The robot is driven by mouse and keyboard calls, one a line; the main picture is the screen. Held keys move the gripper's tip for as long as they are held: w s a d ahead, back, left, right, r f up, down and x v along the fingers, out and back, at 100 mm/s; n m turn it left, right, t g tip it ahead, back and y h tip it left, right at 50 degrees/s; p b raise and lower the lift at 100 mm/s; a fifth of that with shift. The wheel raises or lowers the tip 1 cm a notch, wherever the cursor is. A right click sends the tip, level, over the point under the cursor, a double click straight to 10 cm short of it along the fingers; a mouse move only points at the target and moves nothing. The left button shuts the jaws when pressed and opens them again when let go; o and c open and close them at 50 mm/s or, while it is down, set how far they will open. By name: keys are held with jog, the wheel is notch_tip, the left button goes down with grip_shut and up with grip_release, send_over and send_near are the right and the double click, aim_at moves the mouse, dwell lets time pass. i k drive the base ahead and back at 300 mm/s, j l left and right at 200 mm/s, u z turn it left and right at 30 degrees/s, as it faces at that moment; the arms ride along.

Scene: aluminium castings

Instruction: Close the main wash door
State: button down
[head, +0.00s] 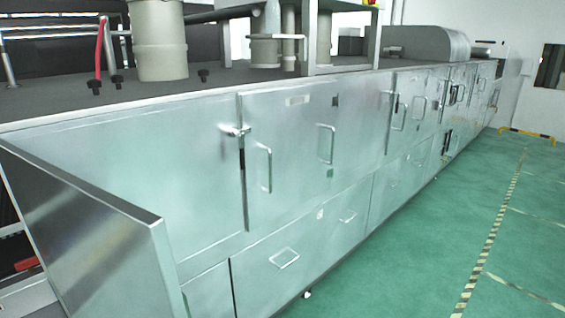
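A long metal wash machine (130,140) with a row of doors runs from the left front to the far right. A flat metal panel (90,230) stands out from its near left end, at an angle to the front; it looks like an open door, but its hinge and handle are not visible. A large door (290,150) with two upright handles lies about flush with the front. A latch (236,131) sits at its left edge, above a narrow dark gap. I cannot tell which is the main wash door. My gripper is not in view.
Lower panels (300,255) with handles look shut. Green floor (420,260) with striped tape is clear along the machine's right side. Grey cylinders (158,45) and a red hose (99,50) stand on top. A yellow-black barrier (527,134) is far right.

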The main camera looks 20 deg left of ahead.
aim_at(106, 255)
jog(key=i+u, duration=0.1)
jog(key=u, duration=0.3)
jog(key=i+u, duration=0.1)
jog(key=u, duration=0.3)
jog(key=i+l+u, duration=0.1)
jog(key=u, duration=0.3)
jog(key=l+u, duration=0.15)
jog(key=u, duration=0.25)
jog(key=i+l+u, duration=0.1)
jog(key=u, duration=0.3)
jog(key=i+l+u, duration=0.15)
jog(key=u, duration=0.2)
jog(key=i+l+u, duration=0.15)
jog(key=u, duration=0.25)
jog(key=i+l+u, duration=0.1)
jog(key=l+u, duration=0.25)
jog(key=k+l+u, duration=0.2)
jog(key=l+u, duration=0.25)
jog(key=l, duration=0.15)
jog(key=k+j+z, duration=0.25)
jog(key=l, duration=0.1)
